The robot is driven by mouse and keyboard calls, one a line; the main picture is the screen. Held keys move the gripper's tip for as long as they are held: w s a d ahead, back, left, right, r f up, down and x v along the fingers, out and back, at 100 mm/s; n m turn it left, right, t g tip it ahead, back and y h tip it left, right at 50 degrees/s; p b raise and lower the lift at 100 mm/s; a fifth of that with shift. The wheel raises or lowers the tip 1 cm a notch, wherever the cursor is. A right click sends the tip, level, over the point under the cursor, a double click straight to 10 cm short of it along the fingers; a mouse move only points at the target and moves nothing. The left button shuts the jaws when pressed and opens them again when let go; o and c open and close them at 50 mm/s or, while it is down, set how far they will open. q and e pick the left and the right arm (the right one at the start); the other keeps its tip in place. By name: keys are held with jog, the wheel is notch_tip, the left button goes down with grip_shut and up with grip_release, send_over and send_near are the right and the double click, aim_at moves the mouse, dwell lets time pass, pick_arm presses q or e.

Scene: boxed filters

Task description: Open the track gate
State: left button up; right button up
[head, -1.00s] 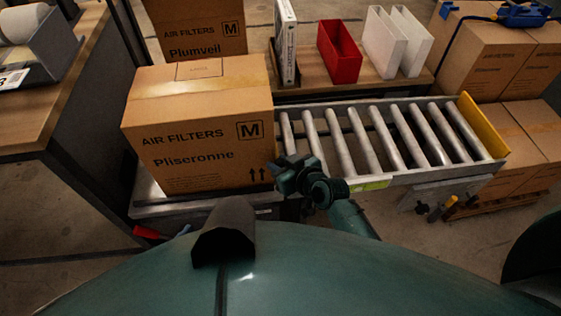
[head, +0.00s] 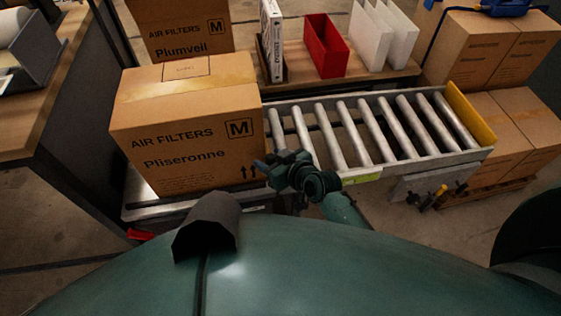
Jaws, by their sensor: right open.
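The roller track (head: 385,166) runs to the right from a large cardboard box marked Pliseronne (head: 185,125). A yellow plate (head: 470,115) stands upright across the track's far right end; I cannot tell whether it is the track gate. My right gripper (head: 268,170) is open and empty at the box's lower right corner, by the near left end of the rollers. It overlaps the box's edge in the picture; I cannot tell whether it touches. No separate gate shows between box and rollers; my gripper covers part of that spot. My left gripper is out of view.
A shelf behind the track holds a red bin (head: 325,46), white holders (head: 383,38) and a white binder (head: 271,40). A box marked Plumveil (head: 180,30) stands behind the front box. Stacked cartons (head: 500,120) stand at right. The rollers are bare.

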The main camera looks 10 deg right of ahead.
pick_arm(q)
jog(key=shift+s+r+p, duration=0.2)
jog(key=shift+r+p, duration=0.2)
jog(key=shift+p, duration=0.5)
pick_arm(e)
jog(key=v, duration=1.3)
jog(key=shift+a, duration=0.1)
jog(key=shift+c, duration=0.3)
